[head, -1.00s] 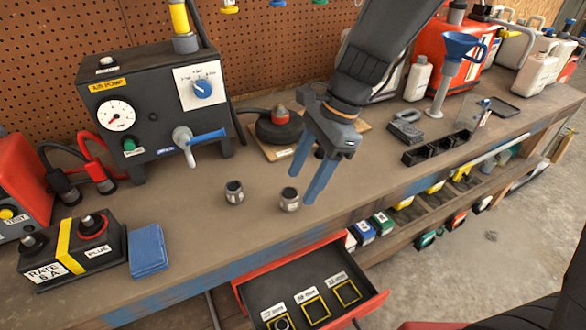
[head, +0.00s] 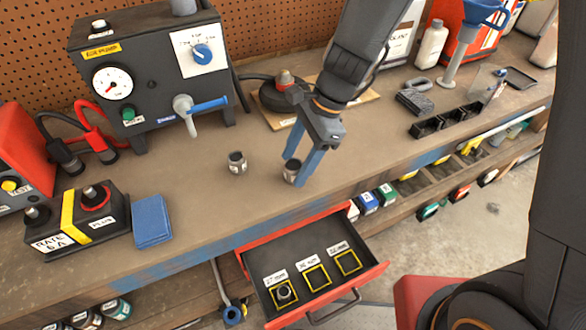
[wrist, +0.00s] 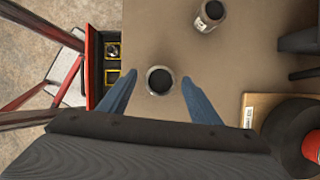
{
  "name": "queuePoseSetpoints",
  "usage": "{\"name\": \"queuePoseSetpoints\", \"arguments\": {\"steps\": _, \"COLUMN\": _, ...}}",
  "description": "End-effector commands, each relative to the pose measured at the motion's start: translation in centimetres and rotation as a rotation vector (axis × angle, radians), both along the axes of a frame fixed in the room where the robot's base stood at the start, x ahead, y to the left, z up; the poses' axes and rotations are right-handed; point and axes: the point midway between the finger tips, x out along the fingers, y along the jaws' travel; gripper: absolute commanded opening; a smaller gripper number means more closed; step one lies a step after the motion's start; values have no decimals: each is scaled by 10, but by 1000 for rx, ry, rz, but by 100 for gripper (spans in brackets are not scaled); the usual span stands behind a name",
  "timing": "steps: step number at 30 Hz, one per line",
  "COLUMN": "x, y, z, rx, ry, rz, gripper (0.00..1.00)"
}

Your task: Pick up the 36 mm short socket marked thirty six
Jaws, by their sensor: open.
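Two short grey sockets stand upright on the brown bench. The right socket (head: 291,172) is at my gripper (head: 298,168); the left socket (head: 237,163) stands apart to its left. The markings on both are too small to read, so I cannot tell which is the 36 mm one. My gripper is open, pointing down, with its blue fingers on either side of the right socket. In the wrist view that socket (wrist: 160,80) shows its dark round opening between the fingertips, with gaps on both sides. The other socket (wrist: 209,15) lies outside the fingers.
An open red drawer (head: 375,276) below the bench edge has yellow-outlined, labelled spots, one holding a socket (head: 284,293). A black air pump box (head: 150,80) stands behind left.

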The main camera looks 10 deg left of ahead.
Motion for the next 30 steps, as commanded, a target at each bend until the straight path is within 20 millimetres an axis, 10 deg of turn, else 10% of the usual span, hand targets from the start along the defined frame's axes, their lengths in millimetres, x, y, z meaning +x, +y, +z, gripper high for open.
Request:
{"name": "queuePoseSetpoints", "arguments": {"steps": 7, "x": 0, "y": 0, "z": -2, "rx": 0, "ry": 0, "rz": 0, "gripper": 58}}
{"name": "queuePoseSetpoints", "arguments": {"steps": 16, "x": 0, "y": 0, "z": -1, "rx": 0, "ry": 0, "rz": 0, "gripper": 7}}
{"name": "queuePoseSetpoints", "arguments": {"steps": 30, "x": 1, "y": 1, "z": 25, "rx": 3, "ry": -6, "rz": 1, "gripper": 6}}
